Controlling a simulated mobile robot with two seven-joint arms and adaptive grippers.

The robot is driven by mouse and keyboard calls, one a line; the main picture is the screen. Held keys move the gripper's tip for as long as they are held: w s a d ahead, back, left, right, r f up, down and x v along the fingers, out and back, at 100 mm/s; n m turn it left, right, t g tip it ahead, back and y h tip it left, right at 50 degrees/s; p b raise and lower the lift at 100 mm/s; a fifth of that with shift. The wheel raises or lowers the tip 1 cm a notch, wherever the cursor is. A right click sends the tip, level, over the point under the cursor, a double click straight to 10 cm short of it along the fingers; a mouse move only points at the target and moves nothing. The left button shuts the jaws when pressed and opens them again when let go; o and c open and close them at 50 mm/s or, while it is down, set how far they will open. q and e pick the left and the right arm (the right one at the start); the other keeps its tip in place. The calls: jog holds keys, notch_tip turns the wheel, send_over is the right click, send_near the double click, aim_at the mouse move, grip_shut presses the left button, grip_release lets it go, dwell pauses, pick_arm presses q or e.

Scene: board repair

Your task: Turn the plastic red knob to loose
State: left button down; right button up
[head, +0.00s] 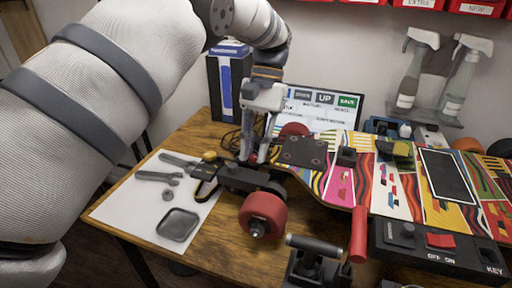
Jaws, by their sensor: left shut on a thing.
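My left gripper (255,157) points down at the black truck (248,178) on the left end of the colourful skateboard (335,180). Its fingers are shut on a small part there, which they mostly hide; a little red shows between them. I cannot tell for sure whether this is the red knob. A red cylindrical handle (358,235) stands upright by the board's front edge, apart from the gripper. A red wheel (263,214) sits on the near end of the truck. My right gripper is not in view.
A white sheet (125,205) with grey tools and a dark tray (178,224) lies left. A black clamp (310,268) with a grey handle stands in front. A switch box (435,255) is at the right front. A monitor (320,108) and spray bottles (410,75) are behind.

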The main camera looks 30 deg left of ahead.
pick_arm(q)
jog(key=shift+a+r+n+t+h, duration=0.15)
jog(key=shift+n+h, duration=0.2)
jog(key=shift+n, duration=0.6)
jog(key=shift+f+n+t+h, duration=0.15)
jog(key=shift+n+h, duration=0.2)
jog(key=shift+n, duration=0.6)
jog(key=c, duration=1.5)
grip_release()
jog(key=shift+r, duration=0.15)
jog(key=v, duration=0.7)
jog(key=shift+w+a+r, duration=0.15)
jog(key=shift+r, duration=0.2)
